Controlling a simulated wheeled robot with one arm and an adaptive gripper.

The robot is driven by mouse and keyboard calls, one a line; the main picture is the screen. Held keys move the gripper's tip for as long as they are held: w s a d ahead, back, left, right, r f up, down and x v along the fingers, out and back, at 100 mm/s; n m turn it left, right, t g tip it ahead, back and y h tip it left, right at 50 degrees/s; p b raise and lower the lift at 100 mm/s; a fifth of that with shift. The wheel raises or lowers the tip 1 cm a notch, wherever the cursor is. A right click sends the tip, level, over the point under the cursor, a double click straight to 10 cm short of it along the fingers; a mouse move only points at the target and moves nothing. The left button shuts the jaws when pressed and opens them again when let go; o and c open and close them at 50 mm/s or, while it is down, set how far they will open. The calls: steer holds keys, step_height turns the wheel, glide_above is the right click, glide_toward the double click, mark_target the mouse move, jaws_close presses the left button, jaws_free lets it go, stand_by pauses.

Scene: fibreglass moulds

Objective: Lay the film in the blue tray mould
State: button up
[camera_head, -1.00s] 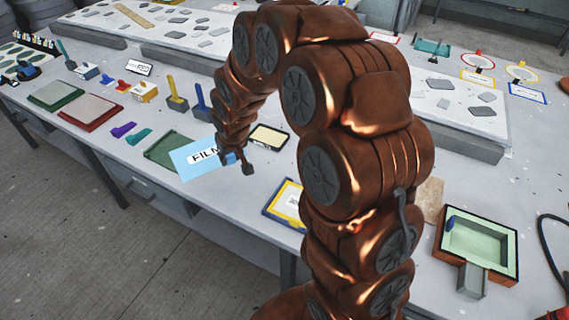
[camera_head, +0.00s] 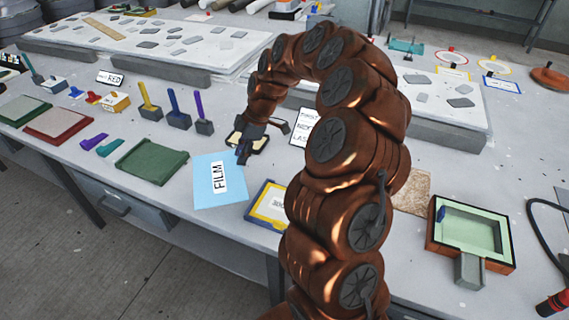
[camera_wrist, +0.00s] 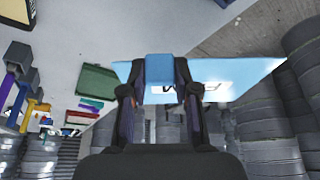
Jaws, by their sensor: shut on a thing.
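The film (camera_head: 207,188) is a light blue sheet with a white FILM label. It also shows in the wrist view (camera_wrist: 245,82). My gripper (camera_head: 243,150) is shut on the film's blue grip block, which sits between the fingers in the wrist view (camera_wrist: 160,68). The sheet hangs out to the front and left of the fingers, right of the green tray (camera_head: 140,172). A blue-rimmed tray (camera_head: 252,214) with a yellow inside and a white label lies right of the film, partly hidden by my arm. I cannot tell the film's height above the table.
Red (camera_head: 60,136) and dark green trays lie at the left. Tools in yellow, blue and purple (camera_head: 202,118) stand behind the green tray. A black-rimmed cream tray is partly behind my gripper. A green-lined box mould (camera_head: 470,232) stands at right.

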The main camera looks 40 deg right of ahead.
steer(key=s+d+f+n+g+b, duration=0.2)
steer(key=s+d+n+g+b, duration=0.2)
steer(key=d+n, duration=0.6)
steer(key=shift+s+f+b, duration=0.3)
steer(key=shift+s, duration=1)
steer(key=shift+w+d+f, duration=0.1)
steer(key=shift+d+f, duration=0.05)
steer(key=b, duration=0.4)
glide_above(283, 189)
steer(key=d, duration=0.1)
steer(key=shift+w+d+f, duration=0.1)
steer(key=shift+w+f, duration=0.05)
steer(key=shift+f, duration=0.95)
steer(key=shift+w+f, duration=0.15)
steer(key=shift+f, duration=0.9)
steer(key=shift+w+d+f, duration=0.1)
steer(key=shift+w+f, duration=0.05)
steer(key=shift+f, duration=0.95)
steer(key=shift+f+b, duration=0.2)
steer(key=shift+b, duration=0.5)
steer(key=shift+f+b, duration=0.7)
steer(key=shift+f, duration=0.1)
steer(key=o, duration=0.9)
